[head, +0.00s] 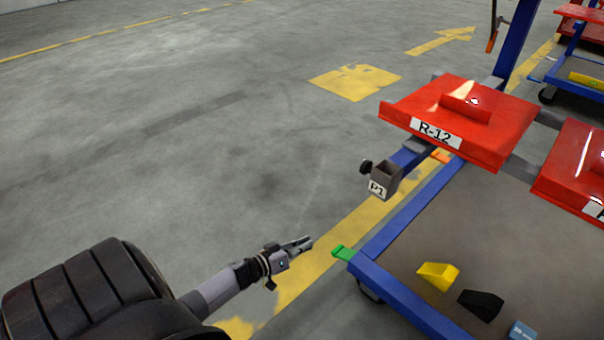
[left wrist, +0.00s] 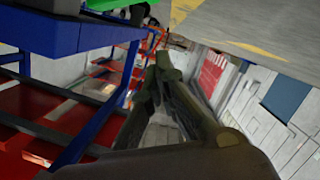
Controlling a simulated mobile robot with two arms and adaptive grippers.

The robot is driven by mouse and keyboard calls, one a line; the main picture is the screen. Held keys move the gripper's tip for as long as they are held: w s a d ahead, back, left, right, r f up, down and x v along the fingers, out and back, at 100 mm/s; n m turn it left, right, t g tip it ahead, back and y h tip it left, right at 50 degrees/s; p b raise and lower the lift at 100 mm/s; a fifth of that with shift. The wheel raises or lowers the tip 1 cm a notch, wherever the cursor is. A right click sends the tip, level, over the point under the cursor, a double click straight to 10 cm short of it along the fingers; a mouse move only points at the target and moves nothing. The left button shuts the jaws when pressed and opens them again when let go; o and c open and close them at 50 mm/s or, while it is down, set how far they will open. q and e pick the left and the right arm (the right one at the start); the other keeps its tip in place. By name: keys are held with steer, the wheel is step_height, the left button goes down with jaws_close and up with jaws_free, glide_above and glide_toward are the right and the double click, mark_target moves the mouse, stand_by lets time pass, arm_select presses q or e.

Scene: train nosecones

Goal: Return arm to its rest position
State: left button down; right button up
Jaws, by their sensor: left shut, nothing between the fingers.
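My left gripper (head: 301,243) reaches in from the lower left in the head view. It is shut and empty, held over the floor just left of the blue cart's near corner, apart from the green piece (head: 344,253) there. In the left wrist view my left gripper (left wrist: 163,62) points past the blue cart frame (left wrist: 60,38). My right gripper does not show in the head view.
The blue cart (head: 408,298) carries a red R-12 tray (head: 486,148), a grey P1 holder (head: 385,181), a yellow wedge (head: 437,274) and a black wedge (head: 481,304). Another cart (head: 580,75) stands at the upper right. The floor (head: 180,130) on the left is clear.

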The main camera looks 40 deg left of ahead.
arm_select(q)
steer(key=shift+s+a+r, duration=0.1)
steer(key=shift+s, duration=0.35)
